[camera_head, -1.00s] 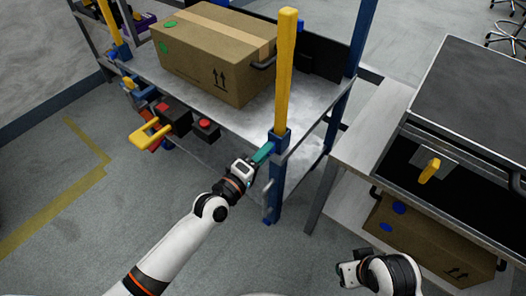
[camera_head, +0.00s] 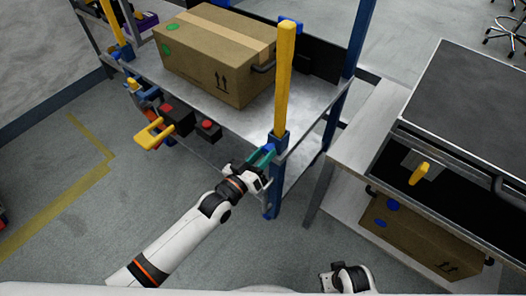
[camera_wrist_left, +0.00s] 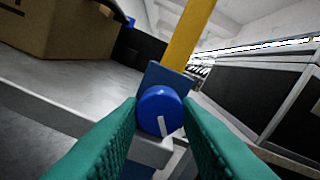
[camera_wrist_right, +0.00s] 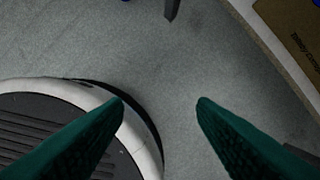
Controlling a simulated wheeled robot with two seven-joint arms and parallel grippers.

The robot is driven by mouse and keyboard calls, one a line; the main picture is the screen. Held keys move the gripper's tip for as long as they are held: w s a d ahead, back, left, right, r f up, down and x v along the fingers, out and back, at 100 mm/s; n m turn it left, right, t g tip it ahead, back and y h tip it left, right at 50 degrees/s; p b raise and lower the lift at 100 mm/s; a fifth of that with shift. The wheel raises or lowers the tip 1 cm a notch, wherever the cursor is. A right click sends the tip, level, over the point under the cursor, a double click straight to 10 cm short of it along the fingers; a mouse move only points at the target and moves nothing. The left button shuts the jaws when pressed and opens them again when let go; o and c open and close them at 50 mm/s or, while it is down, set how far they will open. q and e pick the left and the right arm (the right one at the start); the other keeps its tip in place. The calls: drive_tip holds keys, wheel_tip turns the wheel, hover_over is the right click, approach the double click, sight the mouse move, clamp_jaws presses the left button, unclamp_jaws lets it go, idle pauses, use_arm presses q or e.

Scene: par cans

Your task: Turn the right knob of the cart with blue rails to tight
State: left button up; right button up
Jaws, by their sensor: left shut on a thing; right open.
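The cart with blue rails (camera_head: 312,108) stands ahead, with a yellow upright (camera_head: 284,80) on its front right post. The right knob (camera_wrist_left: 160,108) is round and blue with a white mark. In the left wrist view the mark points down, slightly to the right. My left gripper (camera_head: 265,155) is shut on this knob, with one teal finger on each side. In the head view the fingers and wrist mostly hide the knob. My right gripper (camera_wrist_right: 162,102) is open and empty above the floor, away from the cart; it shows low in the head view (camera_head: 328,277).
A cardboard box (camera_head: 217,55) sits on the cart's shelf. A yellow handle (camera_head: 150,137) and red-topped dark blocks (camera_head: 180,112) are at the cart's left front. A dark-topped cabinet (camera_head: 470,100) stands close on the right, with another box (camera_head: 415,235) below.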

use_arm(q)
drive_tip(key=shift+m+p, duration=0.4)
drive_tip(key=shift+m, duration=0.8)
drive_tip(key=shift+m+p, duration=0.3)
drive_tip(key=shift+m, duration=0.8)
use_arm(e)
drive_tip(key=s+f, duration=0.3)
drive_tip(key=f, duration=0.2)
drive_tip(key=shift+d, duration=0.2)
use_arm(q)
drive_tip(key=shift+f, duration=0.1)
use_arm(e)
drive_tip(key=shift+s+f, duration=0.15)
use_arm(q)
drive_tip(key=o, duration=1)
drive_tip(key=shift+s+a, duration=0.1)
drive_tip(key=p+v, duration=0.1)
drive_tip(key=v, duration=1)
drive_tip(key=shift+s+a, duration=0.2)
drive_tip(key=shift+s, duration=0.15)
use_arm(e)
drive_tip(key=shift+g, duration=0.3)
drive_tip(key=s+f, duration=0.3)
drive_tip(key=shift+d, duration=0.25)
